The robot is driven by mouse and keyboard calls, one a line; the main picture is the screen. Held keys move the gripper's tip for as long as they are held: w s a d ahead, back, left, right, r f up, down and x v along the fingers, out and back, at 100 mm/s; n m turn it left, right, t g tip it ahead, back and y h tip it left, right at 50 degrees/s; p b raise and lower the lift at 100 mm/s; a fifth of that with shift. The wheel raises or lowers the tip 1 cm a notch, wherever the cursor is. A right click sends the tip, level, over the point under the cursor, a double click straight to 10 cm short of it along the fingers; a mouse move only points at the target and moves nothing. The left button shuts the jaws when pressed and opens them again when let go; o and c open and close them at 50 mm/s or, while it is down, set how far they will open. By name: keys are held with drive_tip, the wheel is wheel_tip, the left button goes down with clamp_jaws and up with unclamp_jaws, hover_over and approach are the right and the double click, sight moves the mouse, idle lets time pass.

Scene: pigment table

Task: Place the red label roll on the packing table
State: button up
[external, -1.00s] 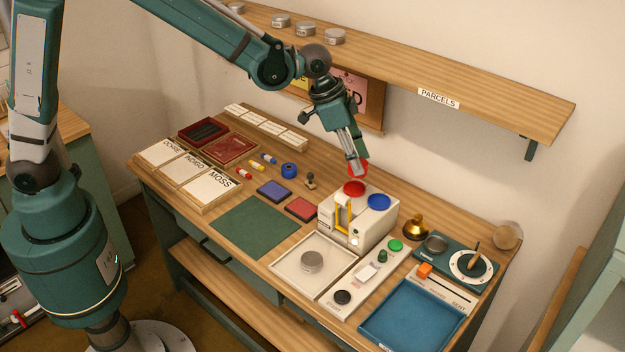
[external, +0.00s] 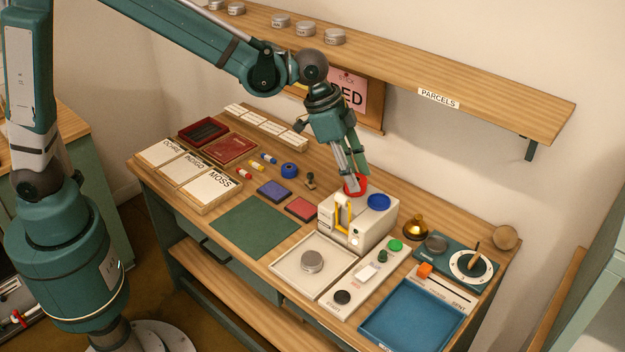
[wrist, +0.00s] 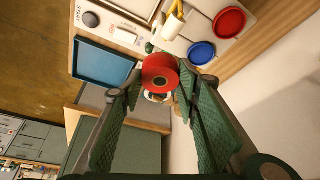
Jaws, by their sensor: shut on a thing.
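The red label roll (wrist: 160,74) is between my gripper's fingers in the wrist view, with its round face and dark core toward the camera. My gripper (wrist: 158,92) is shut on it. In the external view my gripper (external: 354,186) points down with the red roll (external: 361,181) over the white machine (external: 375,224) on the packing table (external: 455,222). The roll covers most of the machine's red disc there. In the wrist view the red disc (wrist: 230,22) shows apart from the roll. I cannot tell the exact height of the roll.
A blue disc (external: 379,202) is on the machine. A blue roll (external: 289,170), a green mat (external: 253,226), ink pads (external: 301,208), a white tray (external: 290,278) and a blue tray (external: 405,320) lie around. The parcels shelf (external: 450,78) runs along the wall.

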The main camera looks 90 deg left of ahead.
wheel_tip(320, 180, up, 5)
drive_tip(key=shift+f, duration=0.15)
drive_tip(key=s+a+n+y+b, duration=0.15)
drive_tip(key=s+a, duration=0.35)
drive_tip(key=s, duration=0.8)
drive_tip(key=s+a+n+b, duration=0.2)
drive_tip(key=s+a+b, duration=0.15)
drive_tip(key=s, duration=0.95)
wheel_tip(320, 180, down, 17)
drive_tip(key=shift+a, duration=0.35)
drive_tip(key=shift+f+b, duration=0.55)
drive_tip(key=shift+f, duration=2.35)
drive_tip(key=shift+f+b, duration=0.65)
drive_tip(key=shift+f, duration=1.4)
